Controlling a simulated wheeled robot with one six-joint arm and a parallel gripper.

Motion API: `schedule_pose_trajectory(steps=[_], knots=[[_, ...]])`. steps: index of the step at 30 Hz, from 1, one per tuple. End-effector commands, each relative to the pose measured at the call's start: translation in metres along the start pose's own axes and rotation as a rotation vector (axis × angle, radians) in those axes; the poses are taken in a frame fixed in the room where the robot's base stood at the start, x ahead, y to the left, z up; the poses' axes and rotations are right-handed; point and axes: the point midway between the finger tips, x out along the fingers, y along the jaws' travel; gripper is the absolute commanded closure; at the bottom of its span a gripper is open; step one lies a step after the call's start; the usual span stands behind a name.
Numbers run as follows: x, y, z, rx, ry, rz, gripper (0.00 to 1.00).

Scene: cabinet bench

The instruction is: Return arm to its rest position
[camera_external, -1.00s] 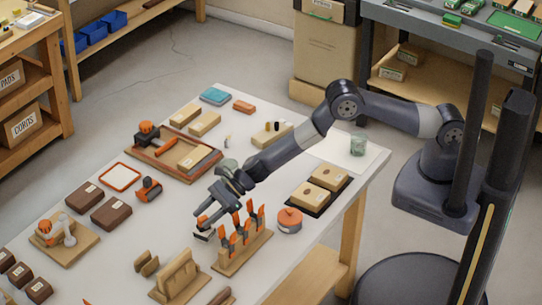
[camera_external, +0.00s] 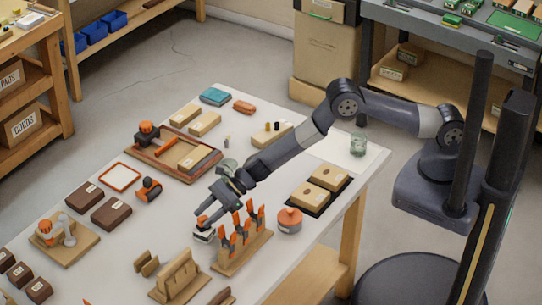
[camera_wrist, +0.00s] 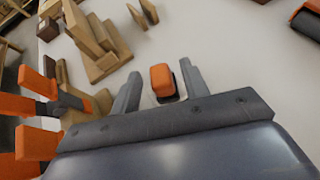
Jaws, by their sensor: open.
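My arm reaches out over the white bench (camera_external: 335,212), with my gripper (camera_external: 204,224) low over its front middle. My gripper is open. In the wrist view, its two grey fingers (camera_wrist: 161,85) stand apart, with a small orange-topped, pale object (camera_wrist: 162,78) between them. Its lower part is hidden, and I cannot tell whether it touches a finger. A wooden rack of orange-handled tools (camera_external: 240,258) stands just right of the gripper. The orange handles (camera_wrist: 38,106) are close on the left in the wrist view.
A round orange-topped tin (camera_external: 289,222) sits right of the rack. Wooden slotted stands (camera_external: 178,276) lie in front. A wooden tray (camera_external: 145,152), dark boxes (camera_external: 110,212) and an orange-black tool (camera_external: 148,189) lie left and behind. The air above the bench is mostly free.

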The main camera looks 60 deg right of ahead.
Motion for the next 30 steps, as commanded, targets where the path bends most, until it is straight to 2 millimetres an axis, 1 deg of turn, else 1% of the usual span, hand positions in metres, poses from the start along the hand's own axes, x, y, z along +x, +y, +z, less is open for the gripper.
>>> schedule_pose_trajectory(steps=[14, 24, 25, 27, 30], knots=[[-0.057, -0.001, -0.002, 0.001, -0.001, -0.002, 0.57], [-0.103, 0.000, -0.001, -0.001, -0.002, -0.002, 0.57], [-0.105, 0.001, -0.001, -0.001, 0.000, -0.001, 0.57], [-0.091, 0.001, 0.000, -0.001, 0.002, 0.001, 0.57], [-0.078, 0.001, 0.001, -0.001, 0.001, 0.001, 0.57]])
